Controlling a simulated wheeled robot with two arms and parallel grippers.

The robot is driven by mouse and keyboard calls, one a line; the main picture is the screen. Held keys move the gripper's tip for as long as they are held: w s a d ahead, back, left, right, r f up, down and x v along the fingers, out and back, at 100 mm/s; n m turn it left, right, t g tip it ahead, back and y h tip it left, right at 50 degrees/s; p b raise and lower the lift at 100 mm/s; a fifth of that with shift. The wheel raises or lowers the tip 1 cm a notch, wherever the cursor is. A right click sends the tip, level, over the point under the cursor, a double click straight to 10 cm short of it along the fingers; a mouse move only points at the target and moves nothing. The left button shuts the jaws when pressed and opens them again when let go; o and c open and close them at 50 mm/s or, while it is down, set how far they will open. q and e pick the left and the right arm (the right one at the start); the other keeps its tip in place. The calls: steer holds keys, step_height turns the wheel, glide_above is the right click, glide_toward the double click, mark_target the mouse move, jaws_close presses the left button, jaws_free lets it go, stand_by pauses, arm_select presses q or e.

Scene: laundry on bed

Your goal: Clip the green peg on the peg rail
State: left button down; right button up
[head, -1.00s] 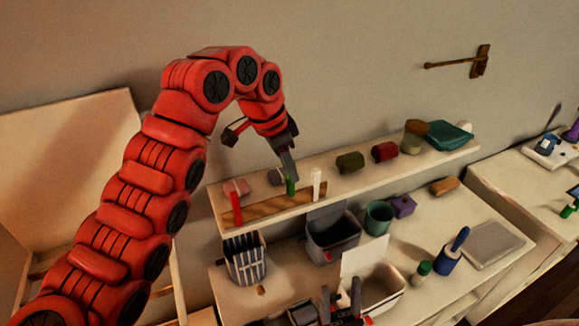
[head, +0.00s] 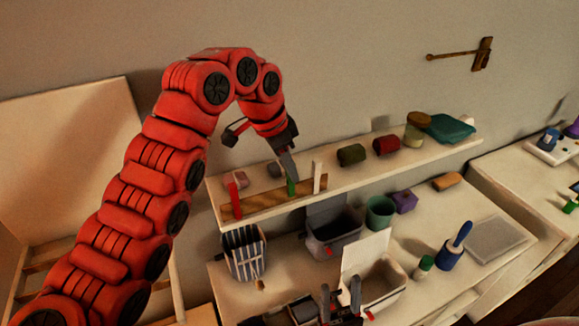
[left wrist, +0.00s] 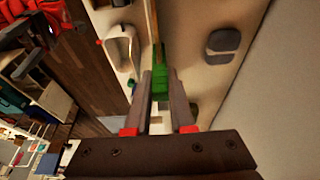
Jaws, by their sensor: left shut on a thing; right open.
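My left gripper (head: 288,166) is shut on the green peg (head: 291,187), pointing down at the shelf. The green peg is upright, in front of the wooden peg rail (head: 262,200), between a red peg (head: 235,200) on the left and a white peg (head: 317,177) on the right. In the left wrist view the green peg (left wrist: 160,82) sits between the fingers, in line with the rail (left wrist: 154,25). I cannot tell whether it is seated on the rail. My right gripper (head: 341,305) is open at the bottom of the head view, low beside a white box.
The shelf (head: 400,165) also holds dark green and red rolls (head: 386,145) and a teal cloth (head: 450,128). Below stand a striped basket (head: 244,254), a grey bin (head: 334,236), a teal cup (head: 380,212) and an open white box (head: 383,282).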

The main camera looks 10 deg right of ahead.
arm_select(q)
steer(key=shift+f+b, duration=0.55)
steer(key=shift+f, duration=0.25)
steer(key=c, duration=0.7)
jaws_free()
steer(key=shift+r, duration=0.1)
steer(key=shift+a+r, duration=0.15)
steer(key=shift+r, duration=0.1)
steer(key=shift+b+v, duration=0.4)
steer(key=shift+v, duration=0.7)
steer(key=p+v, duration=0.9)
